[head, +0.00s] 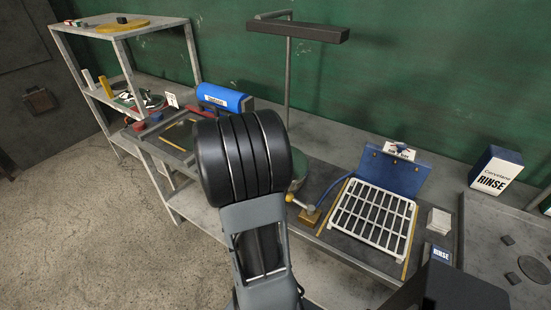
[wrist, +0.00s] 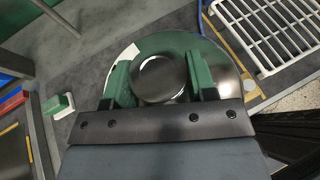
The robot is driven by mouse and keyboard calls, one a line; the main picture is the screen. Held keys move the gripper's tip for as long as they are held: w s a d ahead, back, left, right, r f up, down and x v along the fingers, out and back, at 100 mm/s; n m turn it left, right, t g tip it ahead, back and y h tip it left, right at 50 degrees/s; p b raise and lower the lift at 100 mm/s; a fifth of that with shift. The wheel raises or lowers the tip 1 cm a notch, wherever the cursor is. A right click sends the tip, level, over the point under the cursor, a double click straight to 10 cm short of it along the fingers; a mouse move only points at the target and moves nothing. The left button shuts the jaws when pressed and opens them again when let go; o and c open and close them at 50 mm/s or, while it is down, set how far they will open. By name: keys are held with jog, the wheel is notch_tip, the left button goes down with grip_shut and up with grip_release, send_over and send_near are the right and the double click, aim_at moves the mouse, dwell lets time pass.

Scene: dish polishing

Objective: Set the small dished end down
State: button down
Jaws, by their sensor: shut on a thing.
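In the wrist view my gripper (wrist: 160,80) has its two green fingers closed on either side of a round dark-grey piece, which I take to be the small dished end (wrist: 160,77). A broader shiny, greenish disc (wrist: 215,58) shows around and behind it. I cannot tell whether the two are joined or only overlap in view, nor what touches below. In the head view my own black wrist and grey arm link hide the gripper and the piece.
A white slatted rack (head: 374,217) lies on a dark mat to the right, with a blue holder (head: 395,170) behind. A brass fitting (head: 310,215) stands left of it. A lamp post (head: 288,70), blue cylinder (head: 222,98) and rinse box (head: 495,170) also stand on the bench.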

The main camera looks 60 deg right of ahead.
jog(key=w+d, duration=0.1)
jog(key=w+d+f, duration=0.1)
jog(key=d, duration=0.1)
jog(key=shift+w+f+p, duration=0.2)
jog(key=shift+p, duration=0.15)
jog(key=d+f, duration=0.1)
jog(key=w+d+f, duration=0.1)
jog(key=f, duration=0.1)
jog(key=w+d+f, duration=0.1)
jog(key=f, duration=0.1)
jog(key=shift+w+d, duration=0.1)
jog(key=shift+w, duration=0.15)
jog(key=shift+w+d+f+p, duration=0.15)
jog(key=shift+d+f+p, duration=0.05)
jog(key=shift+f+p, duration=0.6)
jog(key=shift+f, duration=1.15)
jog(key=shift+f, duration=0.15)
jog(key=shift+c, duration=2.2)
grip_release()
